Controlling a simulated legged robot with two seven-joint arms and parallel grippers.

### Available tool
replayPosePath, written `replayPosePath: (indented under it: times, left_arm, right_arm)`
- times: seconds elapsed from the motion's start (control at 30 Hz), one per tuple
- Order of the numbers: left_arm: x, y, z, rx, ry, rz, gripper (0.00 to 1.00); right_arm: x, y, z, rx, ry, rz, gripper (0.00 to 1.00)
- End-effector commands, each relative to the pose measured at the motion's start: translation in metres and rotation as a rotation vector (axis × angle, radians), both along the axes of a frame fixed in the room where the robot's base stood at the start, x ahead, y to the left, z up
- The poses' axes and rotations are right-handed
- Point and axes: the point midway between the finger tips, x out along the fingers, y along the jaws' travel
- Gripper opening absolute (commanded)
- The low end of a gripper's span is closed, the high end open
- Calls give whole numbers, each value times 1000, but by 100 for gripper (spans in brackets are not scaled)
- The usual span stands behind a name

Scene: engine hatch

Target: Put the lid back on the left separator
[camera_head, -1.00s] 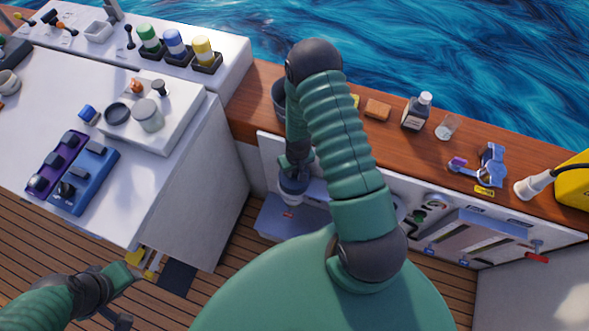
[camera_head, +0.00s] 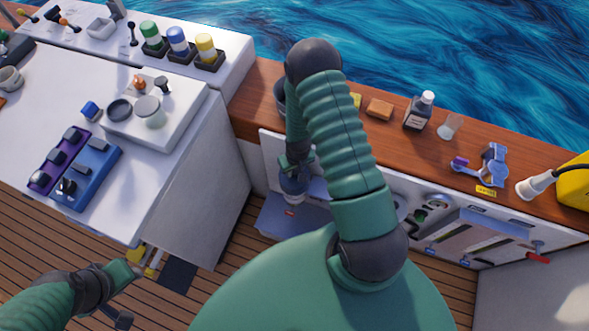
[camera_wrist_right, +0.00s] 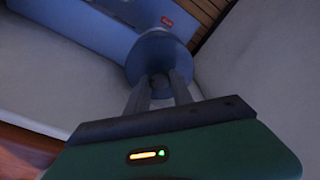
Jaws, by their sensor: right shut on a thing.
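My right gripper (camera_head: 294,168) is low beside the wooden ledge, over the blue hatch area. In the right wrist view its two fingers (camera_wrist_right: 158,88) are shut on the knob of a round blue-grey lid (camera_wrist_right: 158,52). The lid also shows in the head view (camera_head: 293,187), below the fingers. What is under the lid is hidden, so I cannot tell whether it rests on the left separator. My left gripper (camera_head: 130,285) hangs at the lower left, away from the hatch; its fingers are unclear.
A blue surface (camera_head: 275,219) with a red label lies below the lid. A white wall (camera_wrist_right: 275,70) stands close by. The wooden ledge (camera_head: 330,108) holds a bottle (camera_head: 419,112), a glass (camera_head: 450,126) and a brown block (camera_head: 379,109). My arm hides part of the hatch.

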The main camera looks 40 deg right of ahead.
Motion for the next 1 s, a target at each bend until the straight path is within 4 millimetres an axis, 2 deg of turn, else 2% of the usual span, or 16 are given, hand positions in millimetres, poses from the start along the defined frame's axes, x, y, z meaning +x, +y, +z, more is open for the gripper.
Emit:
replayPosePath:
  times: [0.47, 0.5, 0.63, 0.67, 1.0]
  left_arm:
    - [0, 0, -2, 0, 0, 0, 36]
    - [0, 0, -2, 0, 0, 0, 36]
    - [0, 0, -2, 0, 0, 0, 36]
    - [0, 0, -2, 0, 0, 0, 36]
    - [0, 0, -1, 0, 0, 0, 36]
  right_arm:
    - [0, -1, -3, 0, 0, 0, 0]
    - [0, -1, -3, 0, 0, 0, 33]
    - [0, -1, -3, 0, 0, 0, 50]
    - [0, -1, -3, 0, 0, 0, 53]
    - [0, -1, 1, 0, -1, 0, 53]
